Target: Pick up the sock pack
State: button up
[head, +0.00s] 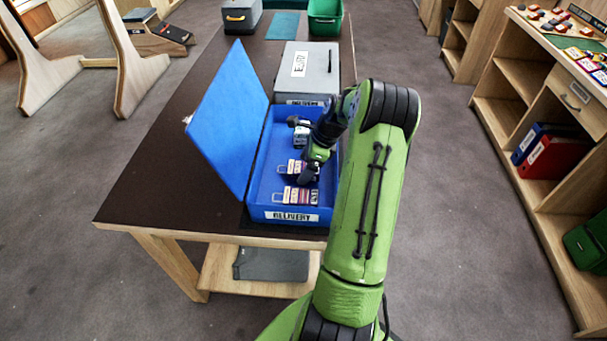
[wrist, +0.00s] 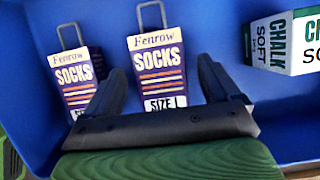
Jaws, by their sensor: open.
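Two sock packs lie in the blue "DELIVERY" box (head: 245,203), purple and cream with hanging loops. In the wrist view one pack (wrist: 158,62) is in the middle, reading "Fenrow SOCKS SIZE L", and the other (wrist: 73,77) is at the left. In the head view they show as the farther pack (head: 293,167) and the nearer pack (head: 298,196). My gripper (wrist: 158,78) is open and empty. Its fingers lie to either side of the middle pack's lower part in the picture; I cannot tell whether they touch it. The left finger partly overlaps the left pack.
A white and green chalk box (wrist: 285,42) lies in the box beyond the packs, also in the head view (head: 301,136). The blue lid (head: 227,115) stands open at the left. A closed grey case (head: 308,68) sits behind.

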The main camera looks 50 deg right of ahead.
jog(key=shift+f+p, duration=0.3)
jog(key=shift+p, duration=0.05)
dwell(0.5)
jog(key=shift+c, duration=0.4)
jog(key=c, duration=1)
